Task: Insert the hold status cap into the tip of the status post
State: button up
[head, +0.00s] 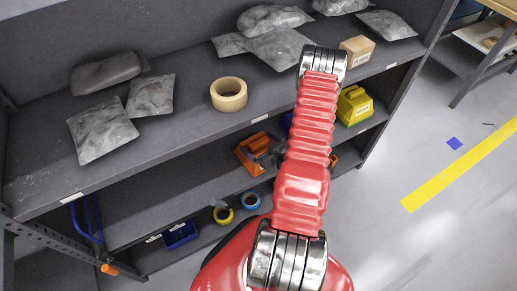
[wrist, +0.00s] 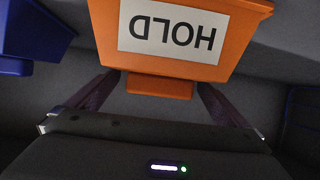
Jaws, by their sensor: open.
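The hold status cap (wrist: 180,38) is orange with a white label reading HOLD, upside down in the wrist view. A narrower orange tab (wrist: 160,87) projects from it toward my gripper (wrist: 155,93). My gripper is open, with one dark finger on each side of the tab; contact cannot be made out. I cannot pick out the status post.
The grey shelf rack (head: 190,135) holds grey bags (head: 100,128), a tape roll (head: 229,94), a cardboard box (head: 357,50) and a yellow labelled item (head: 354,106). A blue object (wrist: 30,35) is left of the cap. Floor right of the rack is mostly clear.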

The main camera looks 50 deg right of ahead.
dwell(0.4)
jog(key=c, duration=0.7)
jog(key=shift+r, duration=0.2)
jog(key=shift+c, duration=0.2)
jog(key=shift+r, duration=4.85)
jog(key=shift+s, duration=0.15)
